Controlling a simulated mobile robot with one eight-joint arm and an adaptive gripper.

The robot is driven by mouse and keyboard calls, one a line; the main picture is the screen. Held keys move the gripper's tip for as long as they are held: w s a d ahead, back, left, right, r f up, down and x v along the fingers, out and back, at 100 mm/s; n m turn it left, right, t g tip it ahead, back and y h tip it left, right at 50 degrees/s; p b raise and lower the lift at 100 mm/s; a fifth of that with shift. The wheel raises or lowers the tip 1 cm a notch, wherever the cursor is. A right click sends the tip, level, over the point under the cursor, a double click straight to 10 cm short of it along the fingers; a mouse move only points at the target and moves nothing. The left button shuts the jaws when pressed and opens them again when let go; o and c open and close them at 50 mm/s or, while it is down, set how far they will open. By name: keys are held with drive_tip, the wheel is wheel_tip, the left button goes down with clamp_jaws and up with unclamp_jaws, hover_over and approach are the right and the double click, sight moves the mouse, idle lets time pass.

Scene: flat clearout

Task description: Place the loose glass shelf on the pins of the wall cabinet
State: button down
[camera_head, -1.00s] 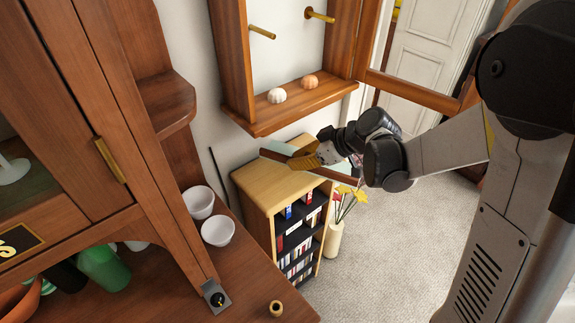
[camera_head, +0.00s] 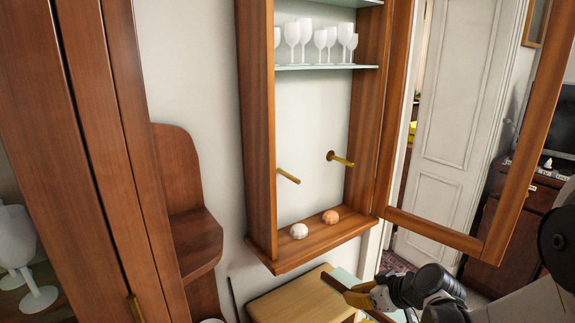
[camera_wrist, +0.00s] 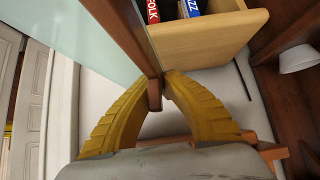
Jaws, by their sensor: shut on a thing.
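The wall cabinet (camera_head: 259,130) hangs open in the head view. Two brass pins show in its lower bay, a left pin (camera_head: 288,175) and a right pin (camera_head: 341,158); no shelf rests on them. The loose glass shelf (camera_head: 347,276) is pale green with a brown wooden edge strip. My gripper (camera_head: 358,296) is shut on the shelf, below the cabinet and to its lower right. In the wrist view the yellow fingers (camera_wrist: 160,85) close on the wooden strip, and the glass (camera_wrist: 85,40) stretches to the upper left. Much of the shelf is hidden in the head view.
A white and an orange shell (camera_head: 331,217) lie on the cabinet floor. Glasses (camera_head: 292,38) stand on a fitted glass shelf (camera_head: 325,67) above the pins. The open cabinet door (camera_head: 435,232) reaches out right. A low bookcase (camera_head: 300,300) stands below.

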drive_tip(key=shift+s+f+m+t+h, duration=0.4)
drive_tip(key=shift+s+f+m+h, duration=0.25)
drive_tip(key=shift+m, duration=0.35)
drive_tip(key=m, duration=0.1)
drive_tip(key=h, duration=0.1)
drive_tip(key=m+h, duration=0.1)
drive_tip(key=shift+s+d+m+t, duration=0.3)
drive_tip(key=shift+d+t, duration=0.05)
drive_tip(key=shift+t, duration=0.05)
drive_tip(key=shift+s+d+r+m+h, duration=0.1)
drive_tip(key=shift+s+r+m+h, duration=0.25)
drive_tip(key=shift+m+h, duration=0.3)
drive_tip(key=shift+s+d+r+m+h, duration=0.1)
drive_tip(key=shift+s+r+m+h, duration=0.25)
drive_tip(key=shift+m+h, duration=0.25)
drive_tip(key=shift+d, duration=0.1)
